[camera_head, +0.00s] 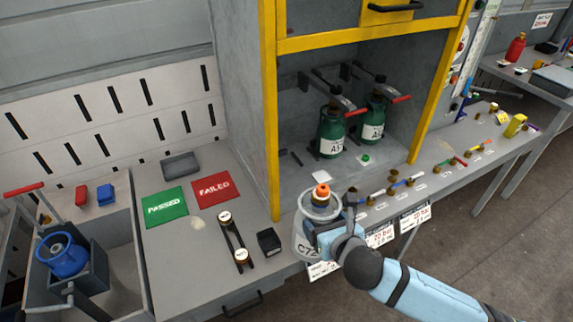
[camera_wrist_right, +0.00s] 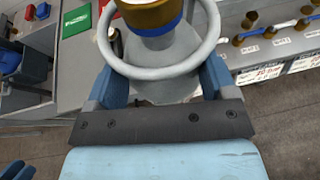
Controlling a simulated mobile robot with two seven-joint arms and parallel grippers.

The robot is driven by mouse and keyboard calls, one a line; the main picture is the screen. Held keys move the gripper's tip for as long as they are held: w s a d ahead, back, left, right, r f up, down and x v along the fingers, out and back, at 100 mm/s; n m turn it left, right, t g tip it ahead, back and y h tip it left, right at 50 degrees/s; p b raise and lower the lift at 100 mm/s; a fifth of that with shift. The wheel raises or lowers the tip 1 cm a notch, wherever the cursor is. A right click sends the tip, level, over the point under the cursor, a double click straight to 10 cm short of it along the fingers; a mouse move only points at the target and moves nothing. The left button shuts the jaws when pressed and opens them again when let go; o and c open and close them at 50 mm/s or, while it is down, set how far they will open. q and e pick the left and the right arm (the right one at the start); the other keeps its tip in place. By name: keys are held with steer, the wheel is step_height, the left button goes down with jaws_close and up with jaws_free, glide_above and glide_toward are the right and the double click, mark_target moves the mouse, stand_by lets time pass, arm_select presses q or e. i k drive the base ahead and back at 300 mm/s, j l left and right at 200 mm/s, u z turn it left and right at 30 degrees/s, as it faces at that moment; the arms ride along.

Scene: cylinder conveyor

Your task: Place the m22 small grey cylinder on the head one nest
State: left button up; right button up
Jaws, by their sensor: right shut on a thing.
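My right gripper (camera_head: 322,226) is shut on a small grey cylinder (camera_head: 303,243) with a ring guard and an orange-topped valve. It holds the cylinder upright at the bench's front edge, before the yellow-framed cabinet. In the right wrist view the cylinder (camera_wrist_right: 165,85) stands between the blue fingers, with its ring guard and brass valve nearest. Two green cylinders (camera_head: 331,130) (camera_head: 372,124) stand in the cabinet under clamp heads with red handles. I cannot tell which spot is the head one nest. Dark blue parts at the wrist view's lower left may be my left gripper.
The cabinet's yellow post (camera_head: 269,120) stands left of the held cylinder. A black block (camera_head: 269,241) and a two-ended link (camera_head: 233,240) lie on the bench. Green PASSED (camera_head: 165,208) and red FAILED (camera_head: 217,191) mats lie further left. Several valve fittings line the right bench.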

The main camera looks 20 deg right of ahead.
mark_target(284, 167)
steer(key=i+l, duration=0.2)
steer(key=i+l+u, duration=0.1)
steer(key=l, duration=0.3)
steer(key=i+l, duration=0.3)
steer(key=u, duration=0.05)
